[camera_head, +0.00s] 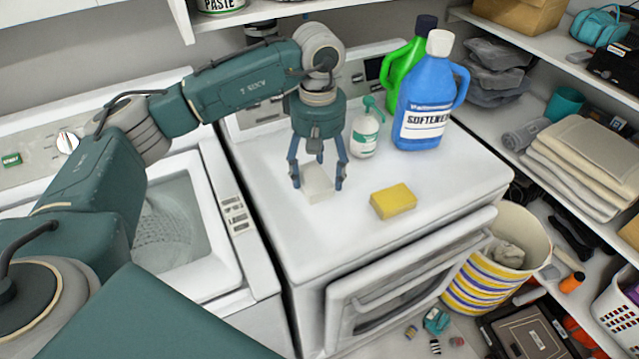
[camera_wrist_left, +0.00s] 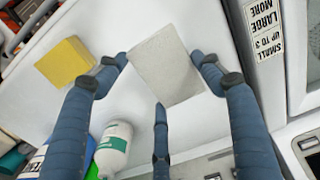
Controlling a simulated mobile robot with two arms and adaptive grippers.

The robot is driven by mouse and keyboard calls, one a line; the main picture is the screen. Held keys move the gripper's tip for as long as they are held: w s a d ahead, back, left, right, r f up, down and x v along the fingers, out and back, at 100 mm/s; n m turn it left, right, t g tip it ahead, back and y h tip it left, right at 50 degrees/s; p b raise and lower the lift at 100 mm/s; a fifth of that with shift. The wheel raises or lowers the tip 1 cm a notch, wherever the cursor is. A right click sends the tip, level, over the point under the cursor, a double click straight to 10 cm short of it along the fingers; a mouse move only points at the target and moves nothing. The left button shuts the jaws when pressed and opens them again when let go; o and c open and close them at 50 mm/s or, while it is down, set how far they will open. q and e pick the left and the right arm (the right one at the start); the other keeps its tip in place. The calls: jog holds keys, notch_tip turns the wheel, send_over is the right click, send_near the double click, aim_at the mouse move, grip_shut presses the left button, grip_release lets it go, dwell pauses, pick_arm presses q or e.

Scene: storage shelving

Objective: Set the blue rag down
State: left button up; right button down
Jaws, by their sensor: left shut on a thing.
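My left gripper (camera_head: 318,178) is shut on a pale grey-white block (camera_head: 319,191), with its fingers around the block's sides. The block is at or just above the white top of the dryer (camera_head: 290,228); I cannot tell whether it touches. In the left wrist view the block (camera_wrist_left: 165,66) shows as a flat, pale rectangle between the fingers. I see no thing that is clearly a blue rag. My right gripper is not in view.
A yellow sponge (camera_head: 393,201) lies right of the gripper. A white spray bottle (camera_head: 365,135), a blue softener bottle (camera_head: 425,85) and a green bottle (camera_head: 397,68) stand behind. The open washer (camera_head: 183,225) is left. The dryer top's front is clear.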

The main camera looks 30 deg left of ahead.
pick_arm(q)
jog(key=shift+f, duration=0.95)
notch_tip(320, 180, down, 4)
jog(key=shift+f+p, duration=0.1)
jog(key=shift+p, duration=0.7)
jog(key=shift+f, duration=0.15)
jog(key=shift+f+b, duration=0.2)
jog(key=shift+b, duration=0.1)
jog(key=o, duration=1.2)
jog(key=shift+r, duration=0.1)
